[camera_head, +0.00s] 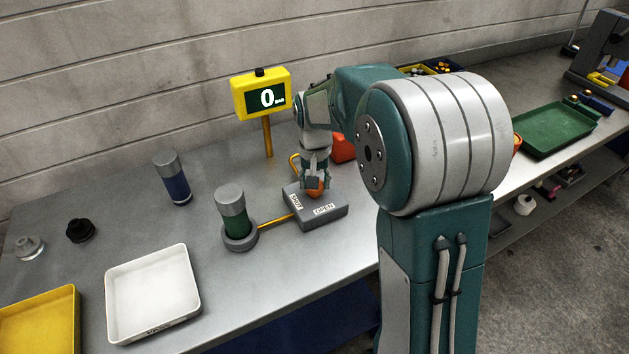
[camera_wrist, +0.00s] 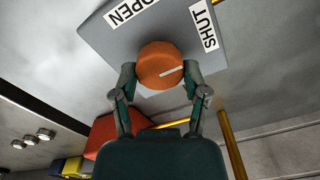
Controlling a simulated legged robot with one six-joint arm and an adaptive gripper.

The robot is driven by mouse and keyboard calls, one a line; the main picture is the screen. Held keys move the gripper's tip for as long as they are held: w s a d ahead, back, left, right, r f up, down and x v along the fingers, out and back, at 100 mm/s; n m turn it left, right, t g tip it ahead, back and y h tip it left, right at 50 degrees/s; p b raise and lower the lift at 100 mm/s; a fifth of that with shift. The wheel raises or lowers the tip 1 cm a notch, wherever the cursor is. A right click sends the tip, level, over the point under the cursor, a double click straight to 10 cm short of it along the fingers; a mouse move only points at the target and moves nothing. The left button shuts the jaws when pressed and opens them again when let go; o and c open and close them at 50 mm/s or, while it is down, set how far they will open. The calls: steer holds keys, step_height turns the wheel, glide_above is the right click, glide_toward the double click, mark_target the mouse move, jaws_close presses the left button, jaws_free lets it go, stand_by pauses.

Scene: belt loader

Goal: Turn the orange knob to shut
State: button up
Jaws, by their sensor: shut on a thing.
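The orange knob (camera_head: 315,194) sits on top of a grey valve box (camera_head: 322,212) with white SHUT and OPEN labels. In the wrist view the knob (camera_wrist: 160,60) is round, with a white pointer line aimed right and slightly up, toward the side with the SHUT label (camera_wrist: 204,24). The OPEN label (camera_wrist: 128,11) is at upper left. My gripper (camera_head: 315,183) comes down over the knob from above. In the wrist view my gripper (camera_wrist: 159,78) has one finger on each side of the knob, closed on it.
A yellow display (camera_head: 262,94) on a post behind the box reads 0. A green-and-grey cylinder (camera_head: 234,213) stands in a round base left of the box, joined by a yellow pipe. A blue cylinder (camera_head: 173,180), white tray (camera_head: 152,292) and yellow tray (camera_head: 40,320) are farther left.

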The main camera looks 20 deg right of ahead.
steer(key=shift+s+f, duration=0.15)
steer(key=o, duration=1.1)
steer(key=shift+o, duration=0.2)
steer(key=shift+a, duration=0.1)
steer(key=shift+r, duration=0.2)
steer(key=shift+r, duration=0.3)
step_height(320, 180, up, 11)
steer(key=shift+w, duration=0.2)
